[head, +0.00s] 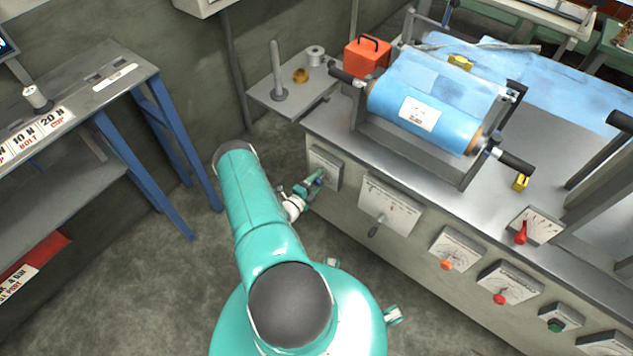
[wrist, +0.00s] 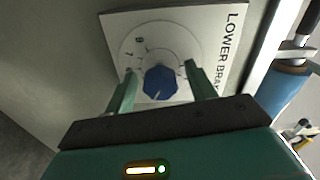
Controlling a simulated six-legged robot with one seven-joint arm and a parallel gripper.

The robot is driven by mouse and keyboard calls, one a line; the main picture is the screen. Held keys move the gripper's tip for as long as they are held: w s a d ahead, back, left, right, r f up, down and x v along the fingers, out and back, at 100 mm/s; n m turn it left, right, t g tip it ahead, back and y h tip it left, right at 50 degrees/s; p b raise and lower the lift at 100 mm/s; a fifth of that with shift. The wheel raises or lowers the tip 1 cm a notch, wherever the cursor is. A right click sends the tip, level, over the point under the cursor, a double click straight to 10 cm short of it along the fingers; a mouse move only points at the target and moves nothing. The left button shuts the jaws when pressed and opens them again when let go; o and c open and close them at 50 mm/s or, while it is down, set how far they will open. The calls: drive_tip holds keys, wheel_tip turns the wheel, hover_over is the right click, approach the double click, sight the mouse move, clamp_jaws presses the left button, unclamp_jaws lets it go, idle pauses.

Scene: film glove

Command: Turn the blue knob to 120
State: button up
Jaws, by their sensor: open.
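The blue knob (wrist: 161,83) is faceted and sits on a round white dial on a pale plate (wrist: 118,22) marked "LOWER BRA…". A light pointer mark on it faces the bottom of the wrist picture. Only a few dial figures show, too small to read surely. My gripper (wrist: 160,73) is open, with one green finger on each side of the knob and a visible gap to it. In the head view my gripper (head: 312,183) is in front of the leftmost panel plate (head: 325,160); the knob is not clearly visible there.
Along the bench front are a plate with a grey lever (head: 376,229), an orange knob (head: 446,264), a red knob (head: 500,298) and a green knob (head: 556,325). A blue film roll (head: 410,95) is on top. A blue-legged table (head: 160,120) stands left; floor between is clear.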

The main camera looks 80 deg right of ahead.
drive_tip(key=v, duration=1.3)
drive_tip(key=shift+w+a, duration=0.2)
drive_tip(key=shift+a, duration=0.15)
